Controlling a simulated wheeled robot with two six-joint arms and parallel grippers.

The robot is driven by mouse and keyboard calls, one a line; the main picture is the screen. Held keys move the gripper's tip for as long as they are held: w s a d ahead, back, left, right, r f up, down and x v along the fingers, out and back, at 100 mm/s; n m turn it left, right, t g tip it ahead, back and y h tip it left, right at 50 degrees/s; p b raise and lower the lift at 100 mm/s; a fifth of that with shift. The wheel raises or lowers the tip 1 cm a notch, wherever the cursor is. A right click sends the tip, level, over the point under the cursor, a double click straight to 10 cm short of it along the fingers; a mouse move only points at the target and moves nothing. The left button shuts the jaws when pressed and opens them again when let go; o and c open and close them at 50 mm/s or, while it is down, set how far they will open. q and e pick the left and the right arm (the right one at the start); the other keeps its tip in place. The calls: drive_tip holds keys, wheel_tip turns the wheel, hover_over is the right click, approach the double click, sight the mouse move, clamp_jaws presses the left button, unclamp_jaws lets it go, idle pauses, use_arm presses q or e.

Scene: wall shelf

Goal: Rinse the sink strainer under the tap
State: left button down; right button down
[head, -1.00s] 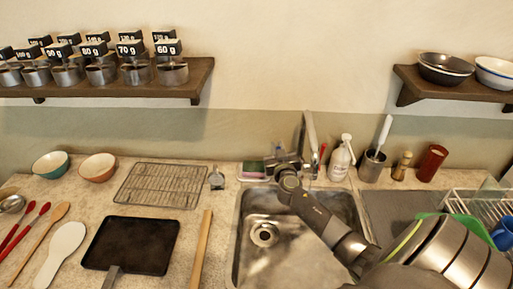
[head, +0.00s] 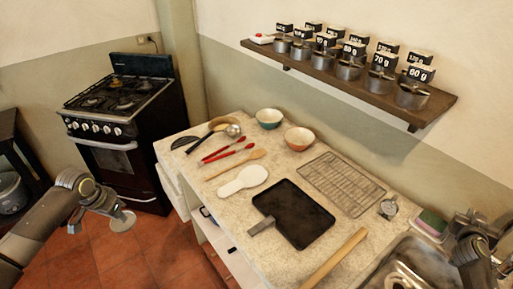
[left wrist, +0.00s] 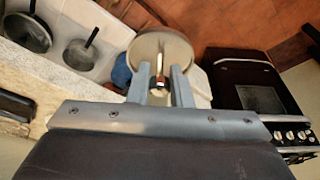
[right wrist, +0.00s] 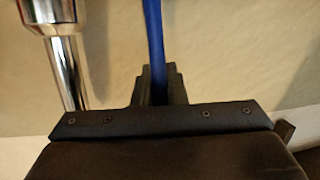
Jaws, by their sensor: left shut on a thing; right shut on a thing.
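The strainer looks to be the pale round disc (head: 122,221) at my left gripper (head: 104,206), out over the red floor to the left of the counter. In the left wrist view the disc (left wrist: 176,47) faces the camera, and the fingers are shut on its central knob. My right gripper (head: 472,222) is at the tap by the right edge of the head view, partly cut off. In the right wrist view it is shut on a narrow blue strip (right wrist: 154,35), perhaps the tap's lever, beside a chrome pipe (right wrist: 64,70). The sink (head: 415,262) is partly in view. I cannot see any water.
A black tray (head: 296,213), a wire rack (head: 342,182), a wooden rolling pin (head: 335,262), utensils and two bowls lie on the counter. A stove (head: 118,120) stands at the back left. A shelf (head: 350,88) with several pots hangs above. A green sponge (head: 434,219) lies by the sink.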

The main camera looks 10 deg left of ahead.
drive_tip(key=shift+r, duration=0.1)
drive_tip(key=c, duration=1.5)
unclamp_jaws()
drive_tip(key=shift+w, duration=0.15)
drive_tip(key=shift+b+v, duration=0.7)
drive_tip(key=shift+v, duration=5.25)
